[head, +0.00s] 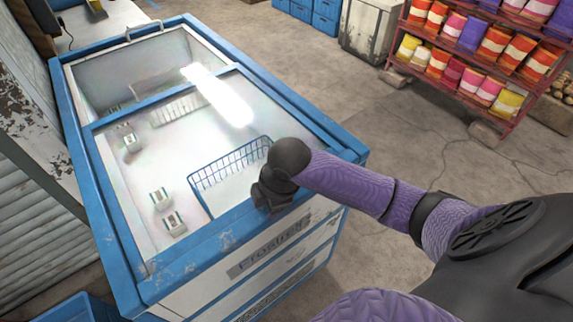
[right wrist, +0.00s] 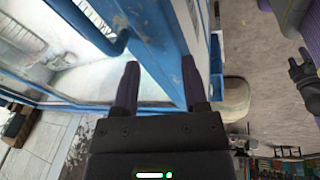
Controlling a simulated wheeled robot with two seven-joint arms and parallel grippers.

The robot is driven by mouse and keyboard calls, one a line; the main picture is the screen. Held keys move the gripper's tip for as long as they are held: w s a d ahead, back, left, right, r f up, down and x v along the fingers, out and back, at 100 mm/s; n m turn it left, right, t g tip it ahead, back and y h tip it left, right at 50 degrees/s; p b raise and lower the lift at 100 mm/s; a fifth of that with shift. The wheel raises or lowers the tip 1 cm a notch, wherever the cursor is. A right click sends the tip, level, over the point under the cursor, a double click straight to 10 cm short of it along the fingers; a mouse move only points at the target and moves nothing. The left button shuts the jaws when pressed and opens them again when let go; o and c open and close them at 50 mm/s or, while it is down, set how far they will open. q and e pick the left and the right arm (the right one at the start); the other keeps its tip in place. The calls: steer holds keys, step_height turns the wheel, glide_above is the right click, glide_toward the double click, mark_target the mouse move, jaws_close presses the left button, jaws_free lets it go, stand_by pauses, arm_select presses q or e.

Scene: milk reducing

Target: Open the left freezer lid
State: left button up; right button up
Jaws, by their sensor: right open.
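The chest freezer (head: 222,238) has a blue frame and a glass top in two parts. A blue crossbar (head: 165,96) divides the nearer glass lid (head: 150,180) from the farther section (head: 140,70). I cannot tell whether the farther section is covered. My right gripper (head: 268,196) is over the freezer's near blue edge, beside the wire basket. In the right wrist view it (right wrist: 159,85) is open and empty, with the blue frame (right wrist: 160,50) beyond its fingers; contact is unclear. A dark gripper, apparently my left (right wrist: 303,72), shows small at the right edge of that view.
A blue wire basket (head: 230,165) and small white fittings show through the glass. A metal handle (head: 144,28) stands at the far end. A corrugated wall (head: 30,220) is close on the left. Shelves of colourful packs (head: 490,45) stand back right. Floor between is clear.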

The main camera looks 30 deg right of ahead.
steer(key=w+d+r+n+h, duration=0.1)
steer(key=w+d+r+n, duration=0.2)
steer(key=w+d+r, duration=0.35)
steer(key=f, duration=0.2)
steer(key=d+f+b, duration=0.1)
steer(key=f, duration=0.1)
steer(key=f+b, duration=0.1)
steer(key=f, duration=0.2)
steer(key=shift+s+d+f, duration=0.1)
steer(key=shift+s+d, duration=0.05)
steer(key=shift+d, duration=0.2)
steer(key=shift+f, duration=0.5)
steer(key=shift+c, duration=0.8)
jaws_close()
